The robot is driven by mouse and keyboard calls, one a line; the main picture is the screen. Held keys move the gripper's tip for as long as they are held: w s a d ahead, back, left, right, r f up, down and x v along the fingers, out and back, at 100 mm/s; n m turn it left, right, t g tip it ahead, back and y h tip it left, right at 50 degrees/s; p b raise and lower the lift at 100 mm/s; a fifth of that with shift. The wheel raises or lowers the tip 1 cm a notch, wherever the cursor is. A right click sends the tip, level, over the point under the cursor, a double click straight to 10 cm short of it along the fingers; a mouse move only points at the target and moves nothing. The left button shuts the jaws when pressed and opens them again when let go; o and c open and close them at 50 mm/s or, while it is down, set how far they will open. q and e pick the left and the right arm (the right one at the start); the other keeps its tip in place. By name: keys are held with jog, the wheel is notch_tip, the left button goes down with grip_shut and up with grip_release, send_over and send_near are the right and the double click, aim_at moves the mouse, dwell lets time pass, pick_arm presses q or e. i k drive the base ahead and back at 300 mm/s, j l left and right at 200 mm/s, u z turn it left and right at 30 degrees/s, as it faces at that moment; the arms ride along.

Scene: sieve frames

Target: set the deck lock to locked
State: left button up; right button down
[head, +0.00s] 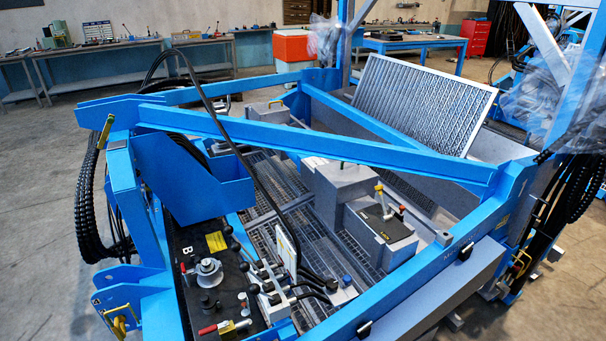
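No plate that I can read clearly as the deck lock shows. A grey box (396,250) inside the blue frame has a black top plate (383,222) with small yellow lettering too small to read. A yellow-tipped lever (380,198) stands up at the plate's far edge, leaning slightly. A red-handled lever (208,330) lies low on the black panel marked B at the lower left. I cannot tell which of these is the deck lock or its setting. Neither of my grippers is in view.
The blue frame (300,136) surrounds the deck, with a diagonal beam crossing above it. Black-knobbed levers (268,285) and hoses crowd the near left. A tilted sieve panel (421,103) stands at the back right. Bare floor (40,200) lies to the left.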

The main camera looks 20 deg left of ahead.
aim_at(382, 200)
jog(key=i+l+u, duration=0.15)
jog(key=i+u, duration=0.3)
jog(key=i+l+u, duration=0.15)
jog(key=l+u, duration=0.25)
jog(key=i+l+u, duration=0.25)
jog(key=u, duration=0.2)
